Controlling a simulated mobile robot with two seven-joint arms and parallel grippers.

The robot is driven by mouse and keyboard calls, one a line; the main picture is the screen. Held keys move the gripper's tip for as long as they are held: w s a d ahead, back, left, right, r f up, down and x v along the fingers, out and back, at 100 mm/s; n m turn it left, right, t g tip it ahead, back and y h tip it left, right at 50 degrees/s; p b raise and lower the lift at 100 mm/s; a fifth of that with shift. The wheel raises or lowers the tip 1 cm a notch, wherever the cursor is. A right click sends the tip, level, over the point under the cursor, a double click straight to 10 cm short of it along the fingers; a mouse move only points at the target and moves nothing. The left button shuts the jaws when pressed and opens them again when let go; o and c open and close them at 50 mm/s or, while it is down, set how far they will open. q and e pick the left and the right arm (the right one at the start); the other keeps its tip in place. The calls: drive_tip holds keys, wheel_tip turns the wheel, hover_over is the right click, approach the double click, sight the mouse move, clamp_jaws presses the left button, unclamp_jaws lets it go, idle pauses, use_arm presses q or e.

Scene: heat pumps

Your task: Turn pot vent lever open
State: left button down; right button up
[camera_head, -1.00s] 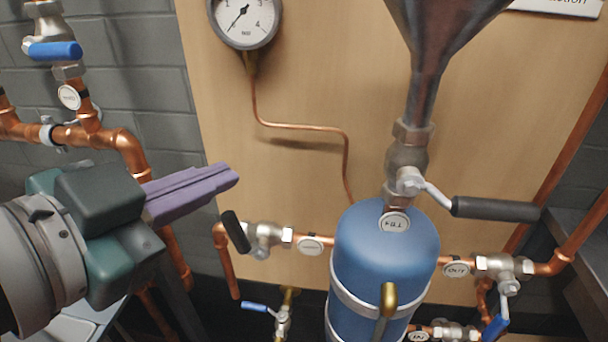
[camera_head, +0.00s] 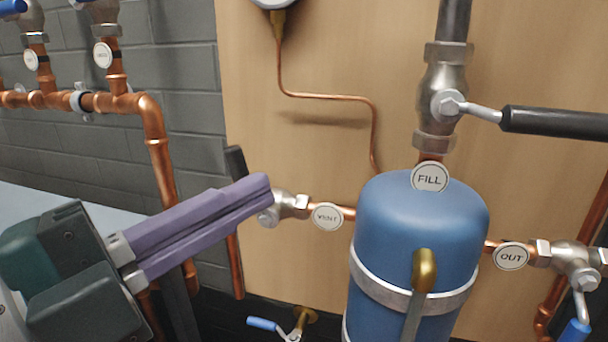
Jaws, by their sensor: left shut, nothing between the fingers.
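The blue pot (camera_head: 421,215) stands at the right of centre. Its vent valve (camera_head: 290,204) sits on the copper pipe to its left, beside a round tag reading VENT (camera_head: 327,216). The black-gripped vent lever (camera_head: 236,160) points up and slightly left; its lower part is hidden behind my fingers. My left gripper (camera_head: 262,190) has purple fingers, shut together and empty. The fingertips overlap the left side of the vent valve in the picture; I cannot tell whether they touch the valve or lever. My right gripper is not in view.
The fill valve (camera_head: 446,103) with a long black lever (camera_head: 555,122) is above the pot. The out valve (camera_head: 570,258) is at the right. A small blue-handled valve (camera_head: 292,328) is below. Copper pipes (camera_head: 152,125) run along the grey wall at left.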

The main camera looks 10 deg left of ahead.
use_arm(q)
drive_tip(key=w, duration=0.1)
drive_tip(key=w+a, duration=0.2)
drive_tip(key=shift+w+f+b, duration=0.25)
drive_tip(key=shift+w+b, duration=0.1)
drive_tip(key=shift+w, duration=0.05)
drive_tip(key=shift+a+f+n+t+b, duration=0.15)
drive_tip(key=shift+a+n+t+b, duration=0.35)
drive_tip(key=shift+n+b, duration=0.3)
idle(0.3)
